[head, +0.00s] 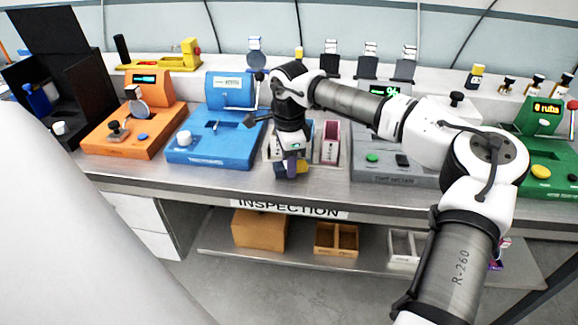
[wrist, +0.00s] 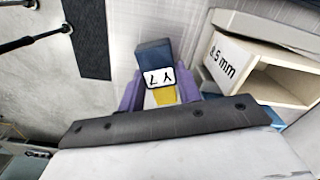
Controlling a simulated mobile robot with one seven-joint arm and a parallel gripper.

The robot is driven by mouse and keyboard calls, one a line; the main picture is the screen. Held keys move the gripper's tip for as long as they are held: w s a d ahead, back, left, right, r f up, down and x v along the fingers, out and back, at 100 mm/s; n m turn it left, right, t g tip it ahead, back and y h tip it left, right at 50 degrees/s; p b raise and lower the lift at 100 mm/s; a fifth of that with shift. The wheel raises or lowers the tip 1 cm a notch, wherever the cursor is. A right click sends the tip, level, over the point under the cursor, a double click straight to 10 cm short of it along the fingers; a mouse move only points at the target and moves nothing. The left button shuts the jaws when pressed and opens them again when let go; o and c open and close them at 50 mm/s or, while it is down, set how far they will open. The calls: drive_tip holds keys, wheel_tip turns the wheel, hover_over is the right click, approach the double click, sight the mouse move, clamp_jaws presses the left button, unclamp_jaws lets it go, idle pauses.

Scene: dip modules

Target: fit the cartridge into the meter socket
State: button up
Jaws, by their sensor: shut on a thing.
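My gripper (head: 291,165) hangs over the front part of the steel bench, between the blue and grey devices. In the wrist view its purple fingers (wrist: 160,92) are shut on the cartridge (wrist: 153,54), which has a dark blue end, a white label with dark characters and a yellow part.
A blue device (head: 213,150) and an orange device (head: 125,137) stand to the left, a green device (head: 545,150) at far right. A pink-walled bin (head: 330,142) is close beside my gripper. A bin marked "8.5 mm" (wrist: 223,58) is near the cartridge in the wrist view.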

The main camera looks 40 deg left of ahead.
wheel_tip(320, 180, up, 19)
drive_tip(key=b, duration=0.1)
drive_tip(key=shift+f, duration=0.1)
